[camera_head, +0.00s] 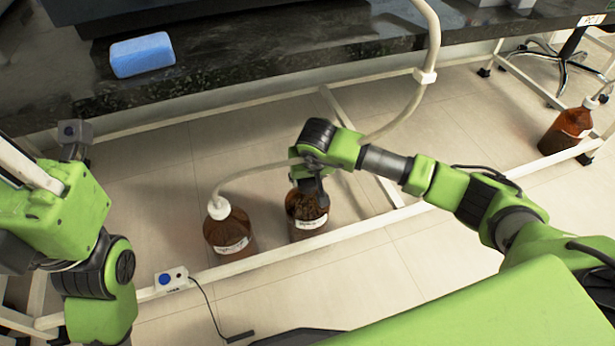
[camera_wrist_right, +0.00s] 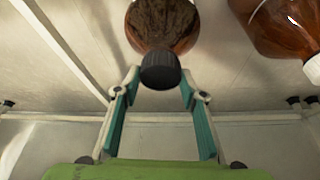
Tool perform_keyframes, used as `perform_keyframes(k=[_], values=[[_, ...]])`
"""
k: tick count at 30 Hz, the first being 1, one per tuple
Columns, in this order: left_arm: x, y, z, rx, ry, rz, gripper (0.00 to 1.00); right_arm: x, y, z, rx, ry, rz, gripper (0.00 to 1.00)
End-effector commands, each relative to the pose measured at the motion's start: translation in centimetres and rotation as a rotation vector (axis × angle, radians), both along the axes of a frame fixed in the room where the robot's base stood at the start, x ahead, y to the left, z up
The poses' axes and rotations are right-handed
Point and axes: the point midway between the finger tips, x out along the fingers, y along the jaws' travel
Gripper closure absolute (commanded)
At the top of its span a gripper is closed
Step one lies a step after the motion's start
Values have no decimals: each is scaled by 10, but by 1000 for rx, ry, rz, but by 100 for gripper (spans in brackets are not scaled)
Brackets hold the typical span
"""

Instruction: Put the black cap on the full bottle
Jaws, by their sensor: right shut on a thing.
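My right gripper (camera_wrist_right: 160,88) is shut on the black cap (camera_wrist_right: 161,71), which sits between its fingertips in the right wrist view. The brown bottle (camera_wrist_right: 163,24) is directly behind the cap there, and the cap overlaps its neck end. Whether the cap is seated on the neck or just held against it I cannot tell. In the head view this bottle (camera_head: 306,222) stands upright on the floor, with a white label and dark contents. My right gripper (camera_head: 311,186) is over its top and hides the cap and neck. My left arm is at the left edge; its gripper does not show.
A second brown bottle (camera_head: 230,236) with a white cap and hose stands just left. Another brown bottle (camera_head: 566,128) stands far right. A white frame rail (camera_head: 262,262) runs in front of the bottles. The dark counter (camera_head: 230,75) overhangs behind, with a blue sponge (camera_head: 142,54).

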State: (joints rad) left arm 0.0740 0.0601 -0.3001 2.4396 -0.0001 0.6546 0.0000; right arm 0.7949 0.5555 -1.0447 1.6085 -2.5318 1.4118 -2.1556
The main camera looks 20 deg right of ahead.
Motion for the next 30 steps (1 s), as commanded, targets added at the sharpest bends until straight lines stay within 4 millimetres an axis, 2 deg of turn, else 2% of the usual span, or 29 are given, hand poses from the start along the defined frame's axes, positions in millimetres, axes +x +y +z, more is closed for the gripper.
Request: perform_keyframes(k=[6, 7, 9, 21, 26, 30], values=[[-1, 0, 2, -3, -7, -1, 100, 0, 0, 0, 0, 0, 0, 72], [-1, 0, 2, -3, -7, -1, 100, 0, 0, 0, 0, 0, 0, 57], [-1, 1, 2, -4, -7, -1, 100, 0, 0, 0, 0, 0, 0, 43], [0, 1, -1, -2, 0, 0, 100, -1, 0, 5, 0, -1, 1, 43], [-1, 1, 0, -2, -2, 0, 100, -9, 1, 27, 0, -4, 2, 43], [-1, 0, 0, -2, -2, 0, 100, -21, 2, 55, -1, -5, 3, 43]])
